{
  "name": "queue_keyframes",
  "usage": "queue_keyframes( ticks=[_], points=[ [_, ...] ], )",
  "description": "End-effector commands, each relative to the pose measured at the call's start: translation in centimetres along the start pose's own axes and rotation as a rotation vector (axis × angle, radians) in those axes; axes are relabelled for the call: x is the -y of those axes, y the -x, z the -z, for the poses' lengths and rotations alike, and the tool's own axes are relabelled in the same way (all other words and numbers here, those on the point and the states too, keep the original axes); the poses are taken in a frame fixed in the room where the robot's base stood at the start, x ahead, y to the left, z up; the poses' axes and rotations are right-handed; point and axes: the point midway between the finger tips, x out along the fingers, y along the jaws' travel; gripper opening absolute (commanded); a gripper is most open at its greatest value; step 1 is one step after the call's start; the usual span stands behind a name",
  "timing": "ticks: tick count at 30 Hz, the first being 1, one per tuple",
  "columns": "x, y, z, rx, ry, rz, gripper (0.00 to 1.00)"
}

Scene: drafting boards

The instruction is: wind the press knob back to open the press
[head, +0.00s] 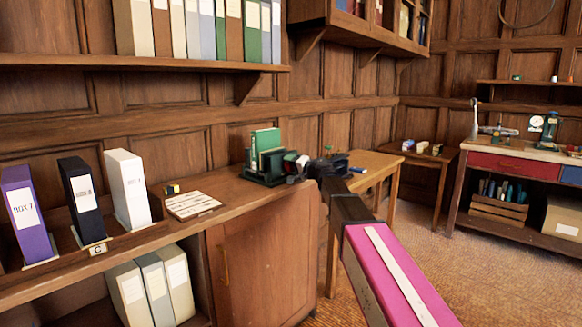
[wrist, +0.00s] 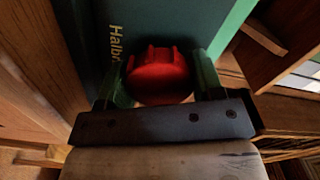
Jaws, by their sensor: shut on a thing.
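The press (head: 262,180) is a dark green frame near the right end of the wooden counter. A green book (head: 265,139) stands upright in it. In the wrist view the book's dark cover (wrist: 160,22) shows part of its lettering. The red press knob (wrist: 158,76) sits in front of that cover, in the middle of the wrist view. My gripper (wrist: 160,84) is shut on the knob, with one finger on either side. In the head view my gripper (head: 301,166) is at the right side of the press, and the knob is mostly hidden there.
Purple, black and white box files (head: 127,188) stand farther left. A wooden table (head: 375,166) stands behind my arm. A workbench (head: 520,160) is at the right.

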Motion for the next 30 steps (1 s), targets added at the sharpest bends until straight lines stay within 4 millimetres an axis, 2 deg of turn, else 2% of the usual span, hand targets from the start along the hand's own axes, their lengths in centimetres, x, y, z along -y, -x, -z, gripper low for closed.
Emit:
queue_keyframes(
  ticks=[30],
  points=[
    [-0.05, 0.02, -0.04, 0.001, 1.177, -0.001, 0.38]
  ],
)
